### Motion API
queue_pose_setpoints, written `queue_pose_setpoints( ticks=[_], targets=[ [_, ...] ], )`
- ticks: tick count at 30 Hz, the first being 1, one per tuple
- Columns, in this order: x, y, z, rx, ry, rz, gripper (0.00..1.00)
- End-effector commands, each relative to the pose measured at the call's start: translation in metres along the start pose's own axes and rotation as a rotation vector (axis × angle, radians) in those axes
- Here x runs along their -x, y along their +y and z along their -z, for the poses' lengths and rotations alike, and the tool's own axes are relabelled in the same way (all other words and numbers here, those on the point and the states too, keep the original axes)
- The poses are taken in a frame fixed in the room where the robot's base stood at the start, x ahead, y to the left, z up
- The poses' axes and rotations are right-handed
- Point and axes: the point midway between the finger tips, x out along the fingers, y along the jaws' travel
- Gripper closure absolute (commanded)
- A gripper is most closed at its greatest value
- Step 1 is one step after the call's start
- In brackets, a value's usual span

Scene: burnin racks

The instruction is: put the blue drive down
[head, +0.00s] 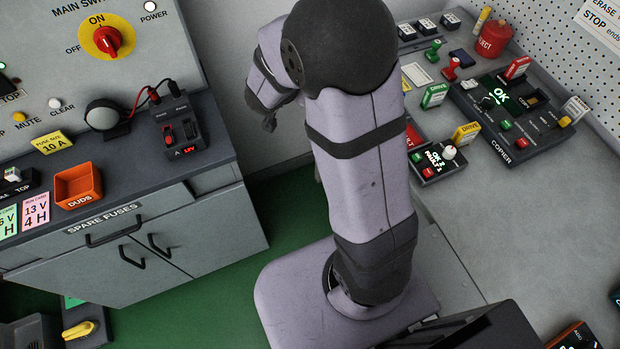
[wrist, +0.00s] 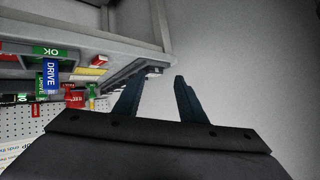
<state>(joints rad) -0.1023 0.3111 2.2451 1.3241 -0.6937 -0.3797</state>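A blue piece marked DRIVE (wrist: 50,74) shows at the left of the wrist view, among green and red pieces by the bench. It is well apart from my fingers. In the head view I cannot make out the blue drive for certain. My gripper (wrist: 165,85) has its two dark fingers apart, with only grey background between them. In the head view only a small dark end of my gripper (head: 268,122) shows below my wrist, over the gap between the two benches.
The right bench (head: 510,225) carries a copier (head: 487,127), a yellow drive (head: 467,132), a green drive (head: 434,96) and a red REJECT bin (head: 491,42). The left cabinet holds an orange DUDS tray (head: 80,168). My arm hides part of the right bench.

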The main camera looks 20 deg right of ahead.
Motion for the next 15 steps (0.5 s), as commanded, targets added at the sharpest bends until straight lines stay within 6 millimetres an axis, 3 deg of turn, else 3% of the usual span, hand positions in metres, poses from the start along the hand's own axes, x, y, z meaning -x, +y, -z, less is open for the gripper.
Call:
queue_pose_setpoints(
  ticks=[3,7,11,15],
  targets=[
    [0.025,-0.036,-0.032,0.112,-0.177,0.214,0.63],
    [0.066,-0.042,-0.08,0.285,-0.395,0.368,0.63],
    [0.111,-0.011,-0.124,0.491,-0.613,0.425,0.63],
    [0.148,0.049,-0.151,0.702,-0.804,0.386,0.63]
  ],
)
